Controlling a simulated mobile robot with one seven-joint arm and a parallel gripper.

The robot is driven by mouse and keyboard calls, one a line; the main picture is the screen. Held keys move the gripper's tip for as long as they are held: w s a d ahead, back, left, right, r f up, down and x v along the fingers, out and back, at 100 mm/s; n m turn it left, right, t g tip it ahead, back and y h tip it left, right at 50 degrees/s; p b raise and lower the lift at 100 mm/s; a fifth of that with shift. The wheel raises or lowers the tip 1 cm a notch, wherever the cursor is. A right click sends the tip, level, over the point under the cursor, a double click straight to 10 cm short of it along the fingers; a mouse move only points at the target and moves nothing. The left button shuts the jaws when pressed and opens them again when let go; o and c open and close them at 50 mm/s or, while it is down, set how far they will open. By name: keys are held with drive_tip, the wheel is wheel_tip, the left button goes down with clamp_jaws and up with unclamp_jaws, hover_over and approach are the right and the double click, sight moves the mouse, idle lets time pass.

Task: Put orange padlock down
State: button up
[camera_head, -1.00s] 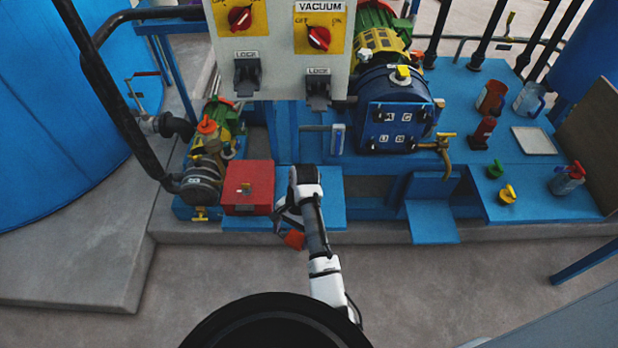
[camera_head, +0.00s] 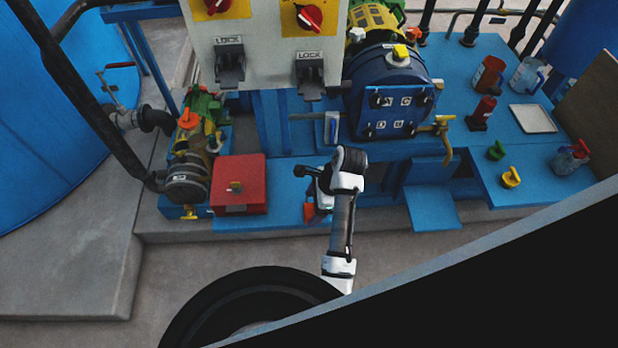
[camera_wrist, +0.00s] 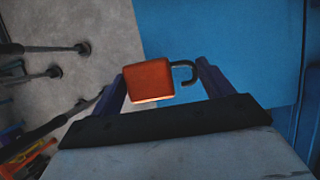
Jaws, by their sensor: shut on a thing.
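The orange padlock (camera_wrist: 150,80) is between the fingers of my gripper (camera_wrist: 165,82) in the wrist view. Its dark shackle is open and points right. In the head view my gripper (camera_head: 316,200) is over the front of the blue base, right of the red box, with a bit of the orange padlock (camera_head: 309,213) showing at its left side. The rest of the padlock is hidden there by my gripper. In the wrist view a blue surface (camera_wrist: 220,45) lies behind the padlock on the right, and grey floor on the left.
A red box (camera_head: 238,184) stands left of my gripper. The white control panel (camera_head: 270,65) with two LOCK hasps hangs above. The blue bench (camera_head: 530,195) at right holds a yellow padlock (camera_head: 510,178), a green padlock (camera_head: 495,151), a tray (camera_head: 533,118) and containers.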

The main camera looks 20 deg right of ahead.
drive_tip(key=w+d+b, duration=0.1)
drive_tip(key=w, duration=0.3)
drive_tip(key=w+d+b, duration=0.1)
drive_tip(key=w+b, duration=0.1)
drive_tip(key=w, duration=0.2)
drive_tip(key=w+d+b, duration=0.1)
drive_tip(key=w+b, duration=0.1)
drive_tip(key=w, duration=0.2)
drive_tip(key=shift+w+d+r, duration=0.1)
drive_tip(key=shift+w+d, duration=0.05)
drive_tip(key=shift+d, duration=0.1)
drive_tip(key=shift+w, duration=0.1)
drive_tip(key=shift+f, duration=1.85)
drive_tip(key=o, duration=1)
drive_tip(key=shift+f, duration=0.1)
drive_tip(key=p+v, duration=0.2)
drive_tip(key=v, duration=1)
